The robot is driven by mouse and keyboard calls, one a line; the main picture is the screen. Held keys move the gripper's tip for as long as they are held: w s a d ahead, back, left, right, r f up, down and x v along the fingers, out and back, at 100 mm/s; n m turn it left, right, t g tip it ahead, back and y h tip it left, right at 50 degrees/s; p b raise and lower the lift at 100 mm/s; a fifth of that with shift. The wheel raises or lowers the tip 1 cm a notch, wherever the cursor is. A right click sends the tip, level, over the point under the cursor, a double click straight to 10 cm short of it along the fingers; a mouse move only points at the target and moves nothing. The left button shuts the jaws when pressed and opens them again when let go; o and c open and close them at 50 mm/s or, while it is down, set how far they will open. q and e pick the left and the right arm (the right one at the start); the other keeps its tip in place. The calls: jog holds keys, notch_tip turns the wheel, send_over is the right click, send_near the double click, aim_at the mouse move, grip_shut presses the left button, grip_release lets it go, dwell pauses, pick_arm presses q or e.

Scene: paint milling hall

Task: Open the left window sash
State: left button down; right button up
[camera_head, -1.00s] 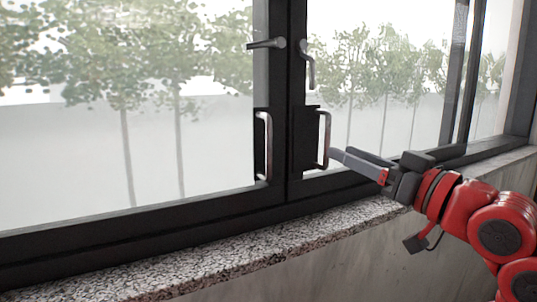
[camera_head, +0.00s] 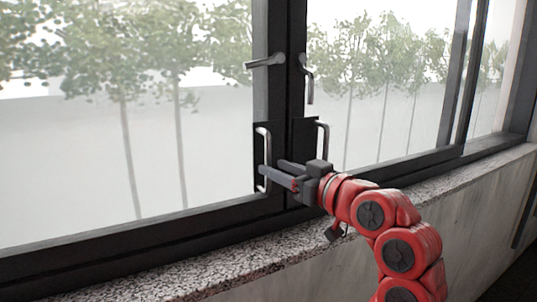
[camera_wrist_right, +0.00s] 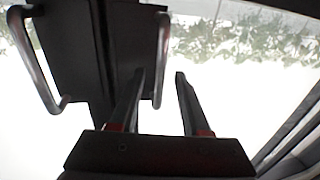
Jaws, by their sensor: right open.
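The left window sash (camera_head: 262,109) looks closed; its silver bar handle (camera_head: 264,135) stands upright on a dark plate. Above it, a lever (camera_head: 265,61) lies roughly horizontal. My right gripper (camera_head: 271,167) is open, its fingers pointing left. In the head view they overlap the lower part of the left bar handle; contact cannot be told. My left gripper is out of view.
The right sash has its own bar handle (camera_head: 325,147) close beside the left one, and a lever (camera_head: 309,85) hanging down. A speckled stone sill (camera_head: 190,272) runs below the window frame. The sill is clear.

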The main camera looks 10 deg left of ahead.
aim_at(270, 165)
jog(key=shift+p+x, duration=0.4)
jog(key=shift+x, duration=1.3)
grip_shut()
